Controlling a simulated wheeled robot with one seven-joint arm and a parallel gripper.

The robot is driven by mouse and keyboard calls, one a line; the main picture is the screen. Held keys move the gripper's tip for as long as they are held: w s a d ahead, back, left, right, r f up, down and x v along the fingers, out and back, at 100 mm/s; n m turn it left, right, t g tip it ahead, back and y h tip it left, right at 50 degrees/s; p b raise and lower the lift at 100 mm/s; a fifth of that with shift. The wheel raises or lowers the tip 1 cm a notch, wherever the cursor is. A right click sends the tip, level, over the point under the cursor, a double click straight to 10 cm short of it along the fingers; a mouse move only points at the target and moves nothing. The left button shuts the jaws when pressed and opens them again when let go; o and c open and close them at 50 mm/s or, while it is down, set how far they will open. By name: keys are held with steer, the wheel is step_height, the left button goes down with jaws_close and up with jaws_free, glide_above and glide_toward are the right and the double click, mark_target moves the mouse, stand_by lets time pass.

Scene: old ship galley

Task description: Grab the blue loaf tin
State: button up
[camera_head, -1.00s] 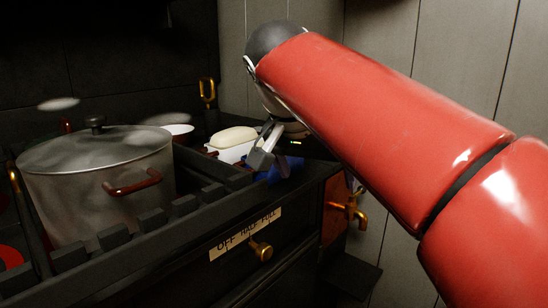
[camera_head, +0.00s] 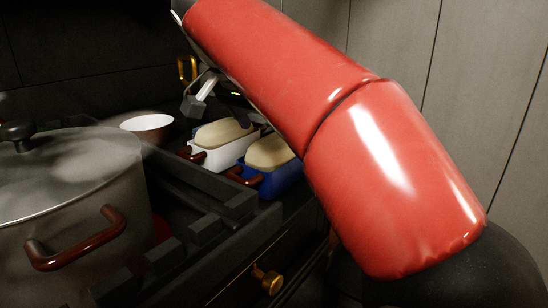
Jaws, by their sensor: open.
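The blue loaf tin (camera_head: 282,181) holds a pale loaf and has a red-brown handle at its left end. It sits on the stove top, to the right of a white loaf tin (camera_head: 229,155). My red arm hides its right side. My gripper (camera_head: 190,108) is open, above and behind the tins in the picture. One finger shows clearly; the rest is mostly hidden behind my arm. It appears apart from the blue tin.
A large steel pot (camera_head: 70,190) with a lid and red-brown handles stands at the left, with steam around it. A white bowl (camera_head: 147,126) stands behind. A dark notched rail (camera_head: 200,226) runs along the stove's front, above a brass knob (camera_head: 268,280).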

mark_target(278, 138)
steer(key=x, duration=0.3)
steer(key=b+x, duration=0.1)
steer(key=x, duration=0.1)
steer(key=shift+s+d, duration=0.3)
steer(key=shift+s, duration=0.1)
steer(key=shift+w+d+f, duration=0.15)
steer(key=shift+w+f, duration=0.15)
steer(key=shift+f, duration=0.15)
steer(key=c, duration=1.4)
steer(key=shift+r, duration=0.1)
